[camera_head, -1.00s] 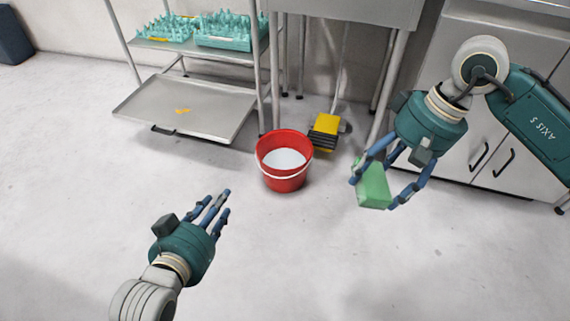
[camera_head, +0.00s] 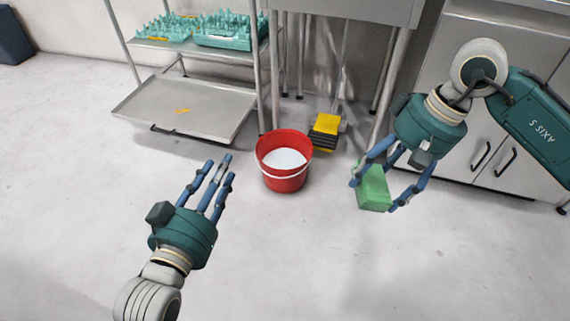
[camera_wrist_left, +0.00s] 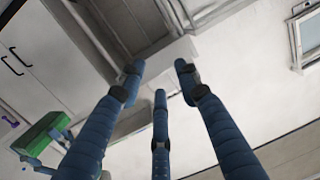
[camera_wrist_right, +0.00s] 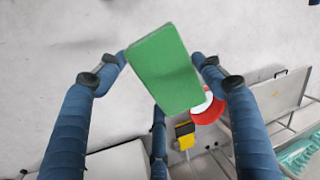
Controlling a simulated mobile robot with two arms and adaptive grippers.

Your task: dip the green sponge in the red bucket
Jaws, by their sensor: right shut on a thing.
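The red bucket (camera_head: 284,178) stands upright on the floor, with a pale surface inside it. It is partly hidden behind the sponge in the right wrist view (camera_wrist_right: 208,112). The green sponge (camera_head: 373,187) is held in my right gripper (camera_head: 378,188), in the air to the right of the bucket and apart from it. The sponge sits between the fingers in the right wrist view (camera_wrist_right: 165,68) and also shows in the left wrist view (camera_wrist_left: 40,133). My left gripper (camera_head: 213,172) is open and empty, left of the bucket.
A yellow and black item (camera_head: 325,130) stands on the floor behind the bucket. Cabinets (camera_head: 500,150) stand at the right. The floor in front is clear.

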